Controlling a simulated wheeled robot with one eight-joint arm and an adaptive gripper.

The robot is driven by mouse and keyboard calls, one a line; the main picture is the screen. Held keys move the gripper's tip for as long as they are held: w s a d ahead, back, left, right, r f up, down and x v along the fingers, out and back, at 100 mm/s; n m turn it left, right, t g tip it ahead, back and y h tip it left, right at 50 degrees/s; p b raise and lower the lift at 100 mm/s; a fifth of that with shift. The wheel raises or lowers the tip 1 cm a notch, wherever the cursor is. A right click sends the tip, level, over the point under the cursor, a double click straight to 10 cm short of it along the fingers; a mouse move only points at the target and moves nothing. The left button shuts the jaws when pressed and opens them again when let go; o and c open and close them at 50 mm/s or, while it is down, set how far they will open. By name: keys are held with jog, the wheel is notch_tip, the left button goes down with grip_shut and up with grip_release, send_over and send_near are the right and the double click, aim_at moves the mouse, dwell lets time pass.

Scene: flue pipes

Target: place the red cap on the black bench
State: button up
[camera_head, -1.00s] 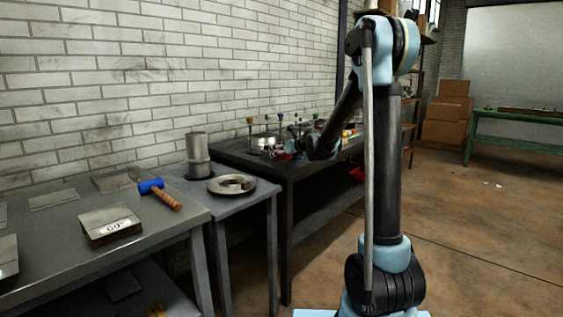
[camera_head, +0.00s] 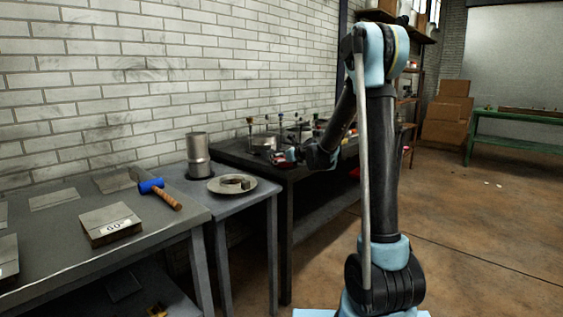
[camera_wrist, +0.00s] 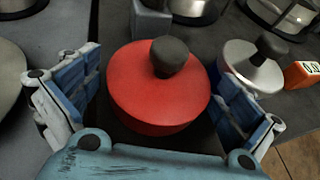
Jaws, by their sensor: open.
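The red cap (camera_wrist: 160,90), a round red lid with a dark knob, fills the middle of the wrist view. My gripper (camera_wrist: 160,72) is open, with one blue-padded finger on each side of the cap. Gaps show between the pads and its rim, and the cap's underside is hidden. In the head view my gripper (camera_head: 291,157) is small, low over the near left end of the black bench (camera_head: 232,152), with a bit of red at it. I cannot tell whether the cap touches the bench top.
A grey table with a metal pipe (camera_head: 198,150) and a round flange (camera_head: 232,184) adjoins the bench. Other metal parts stand behind on the bench.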

jog(key=shift+r, duration=0.1)
jog(key=s+d+r+n+g+h, duration=0.15)
jog(key=s+d+n, duration=0.3)
jog(key=s, duration=0.45)
jog(key=s+d+r+n+g+y, duration=0.1)
jog(key=s+d+r+n, duration=0.15)
jog(key=s+d, duration=0.5)
jog(key=s+d+f+n+g+h, duration=0.2)
jog(key=s+d+f+n, duration=0.2)
jog(key=s+n, duration=0.3)
jog(key=s+d+f+n+g+h, duration=0.2)
jog(key=s+d+f+n, duration=0.3)
jog(key=s, duration=1.2)
jog(key=s+d+f+n+g+h, duration=0.2)
jog(key=s+d+f+n, duration=0.3)
jog(key=s+n, duration=0.5)
jog(key=shift+s+f+h, duration=0.45)
jog(key=shift+s+f, duration=0.15)
jog(key=shift+s, duration=0.6)
jog(key=shift+g, duration=0.25)
